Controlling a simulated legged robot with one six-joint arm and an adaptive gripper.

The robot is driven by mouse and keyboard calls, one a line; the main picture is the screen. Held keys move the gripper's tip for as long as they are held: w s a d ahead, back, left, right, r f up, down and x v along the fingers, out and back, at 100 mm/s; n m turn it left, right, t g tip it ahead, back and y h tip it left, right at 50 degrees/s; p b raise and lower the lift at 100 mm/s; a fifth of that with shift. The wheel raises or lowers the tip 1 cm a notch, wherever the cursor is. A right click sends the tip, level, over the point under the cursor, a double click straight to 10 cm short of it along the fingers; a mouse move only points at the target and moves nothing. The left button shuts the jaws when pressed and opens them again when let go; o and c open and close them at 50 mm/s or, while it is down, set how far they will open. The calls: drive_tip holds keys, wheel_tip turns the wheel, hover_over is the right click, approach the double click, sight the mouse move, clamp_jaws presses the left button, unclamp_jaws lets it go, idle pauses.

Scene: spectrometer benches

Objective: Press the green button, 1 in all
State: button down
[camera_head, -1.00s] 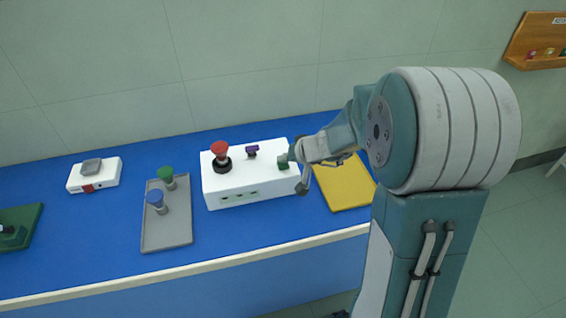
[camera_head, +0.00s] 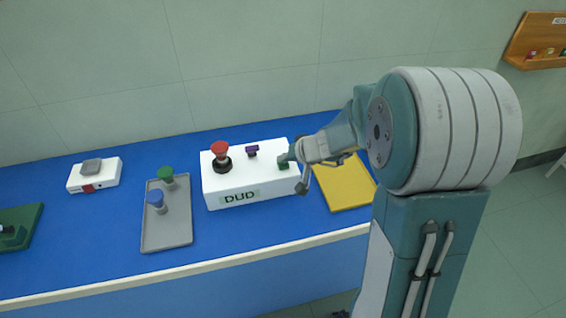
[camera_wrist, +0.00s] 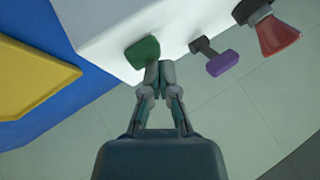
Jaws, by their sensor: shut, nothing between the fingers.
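A purple button (camera_head: 252,150) and a red, flared knob (camera_head: 220,151) on a black base are farther left on the box. My gripper (camera_wrist: 158,66) is shut and empty, its fingertips right at the green button. They appear to touch it, but I cannot tell how far it is pushed down.
A grey tray (camera_head: 167,236) with a green-topped and a blue-topped piece lies left of the box. A yellow mat (camera_head: 344,187) lies to its right. A small white device (camera_head: 104,176) and a dark green board (camera_head: 33,222) are farther left. The wall stands behind.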

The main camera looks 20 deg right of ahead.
sight(284, 166)
drive_tip(key=shift+r, duration=0.65)
drive_tip(key=shift+r, duration=2.5)
drive_tip(key=shift+s+a+r, duration=0.1)
drive_tip(key=shift+s+r, duration=0.05)
drive_tip(key=shift+s, duration=0.05)
drive_tip(key=s+a+r+n+g+h, duration=0.1)
drive_tip(key=s+a+r, duration=0.15)
drive_tip(key=s, duration=0.35)
drive_tip(key=s+a+r+n, duration=0.1)
drive_tip(key=s+r, duration=0.2)
drive_tip(key=s, duration=0.3)
drive_tip(key=s+d+r+h, duration=0.1)
drive_tip(key=s+h, duration=0.1)
drive_tip(key=s, duration=0.5)
drive_tip(key=s+d+h, duration=0.2)
drive_tip(key=s, duration=0.5)
drive_tip(key=shift+s+d+r+g, duration=0.3)
drive_tip(key=shift+s+r+g, duration=0.05)
drive_tip(key=shift+g, duration=0.05)
